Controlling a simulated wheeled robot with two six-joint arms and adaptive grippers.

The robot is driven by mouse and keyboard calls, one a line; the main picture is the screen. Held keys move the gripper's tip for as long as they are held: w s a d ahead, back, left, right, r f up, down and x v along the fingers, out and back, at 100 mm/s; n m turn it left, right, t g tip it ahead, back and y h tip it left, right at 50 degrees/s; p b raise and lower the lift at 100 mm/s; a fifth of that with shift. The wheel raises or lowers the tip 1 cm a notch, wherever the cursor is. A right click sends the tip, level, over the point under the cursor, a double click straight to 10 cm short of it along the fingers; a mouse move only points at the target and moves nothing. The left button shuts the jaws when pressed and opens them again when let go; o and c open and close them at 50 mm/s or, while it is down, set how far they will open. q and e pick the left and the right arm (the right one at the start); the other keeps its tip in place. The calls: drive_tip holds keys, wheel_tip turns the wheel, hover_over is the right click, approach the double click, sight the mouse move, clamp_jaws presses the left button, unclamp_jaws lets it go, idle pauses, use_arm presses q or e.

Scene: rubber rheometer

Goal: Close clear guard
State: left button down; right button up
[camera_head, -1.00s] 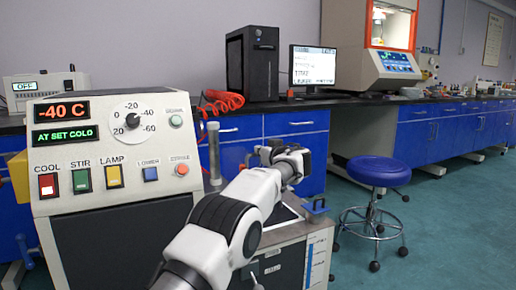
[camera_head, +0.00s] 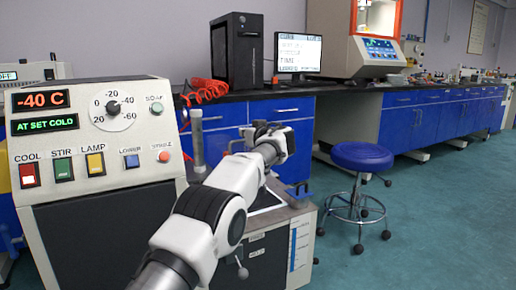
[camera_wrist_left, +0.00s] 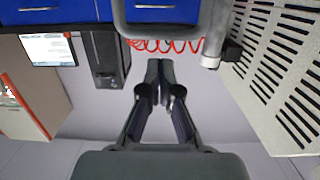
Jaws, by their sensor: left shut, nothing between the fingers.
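The rubber rheometer (camera_head: 365,58) stands on the far bench at the upper right of the head view. An orange-framed opening (camera_head: 402,18) is in its upper part, cut by the top edge; I cannot tell how its clear guard stands. In the wrist view, which is upside down, an orange-edged frame (camera_wrist_left: 28,112) shows at the left edge. My left gripper (camera_head: 275,138) is in front of the blue cabinets, far from the rheometer. Its fingers (camera_wrist_left: 158,65) are together and empty in the wrist view. My right gripper is out of view.
A cold-test console (camera_head: 95,140) reading -40 C stands close on the left. A low bench unit (camera_head: 268,255) is beneath my left arm. A blue stool (camera_head: 362,156) stands before the far cabinets. Green floor (camera_head: 440,220) is free at the right.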

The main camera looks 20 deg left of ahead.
use_arm(q)
drive_tip(key=s+d+f+b, duration=0.2)
drive_tip(key=s+d+b, duration=0.1)
drive_tip(key=s+d, duration=0.3)
drive_tip(key=shift+d+f+b, duration=0.15)
drive_tip(key=shift+f+b, duration=0.2)
drive_tip(key=shift+f, duration=0.05)
